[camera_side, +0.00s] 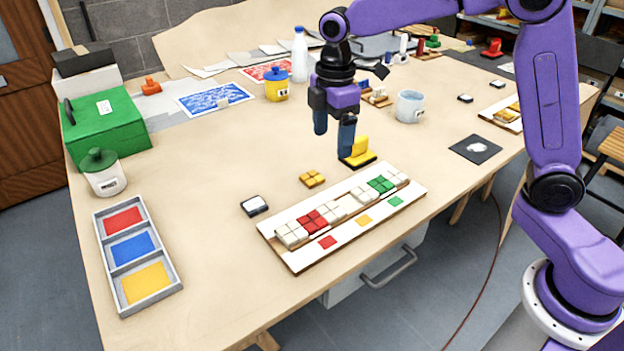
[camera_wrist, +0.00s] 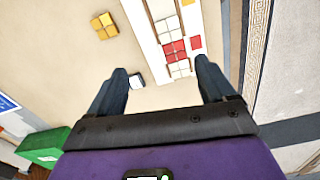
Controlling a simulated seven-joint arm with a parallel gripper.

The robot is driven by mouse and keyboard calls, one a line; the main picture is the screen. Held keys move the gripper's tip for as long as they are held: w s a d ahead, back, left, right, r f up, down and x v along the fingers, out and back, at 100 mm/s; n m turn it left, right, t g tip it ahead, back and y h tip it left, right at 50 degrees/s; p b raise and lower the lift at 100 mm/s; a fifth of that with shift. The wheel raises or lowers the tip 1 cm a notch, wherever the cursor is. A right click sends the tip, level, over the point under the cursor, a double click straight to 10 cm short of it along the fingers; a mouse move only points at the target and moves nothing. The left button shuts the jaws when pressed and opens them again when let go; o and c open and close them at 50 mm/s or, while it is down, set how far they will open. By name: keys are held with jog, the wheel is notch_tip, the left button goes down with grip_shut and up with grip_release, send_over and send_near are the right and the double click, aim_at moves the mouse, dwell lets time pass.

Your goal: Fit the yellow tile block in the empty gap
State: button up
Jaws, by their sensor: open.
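The yellow tile block (camera_side: 312,179), a small block of several squares, lies flat on the table just behind the panel (camera_side: 296,262). It also shows in the wrist view (camera_wrist: 104,26), at the upper left. The panel holds a row of white, red and green tiles, with a narrow gap (camera_side: 348,204) in the row, roughly level with a yellow square (camera_side: 364,220) on its front strip. My gripper (camera_side: 334,132) is open and empty, above the table behind the tile block. In the wrist view its spread fingers (camera_wrist: 161,84) have nothing between them.
A yellow stamp-like piece (camera_side: 359,148) on a black base stands close by my gripper's right finger. A black pad with a white top (camera_side: 254,205) lies left of the panel. A tray of coloured sections (camera_side: 166,292) and a green box (camera_side: 105,125) stand further left.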

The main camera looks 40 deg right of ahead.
jog(key=w+d+f+n, duration=0.2)
jog(key=w+d, duration=0.2)
jog(key=w, duration=0.7)
send_over(312, 177)
jog(key=f, duration=1.2)
jog(key=shift+s+d, duration=0.1)
jog(key=shift+s, duration=0.3)
jog(key=shift+w+f, duration=0.2)
jog(key=shift+f, duration=1.15)
jog(key=shift+w+f, duration=0.2)
jog(key=shift+f, duration=1.1)
jog(key=shift+c, duration=0.3)
jog(key=c, duration=1.1)
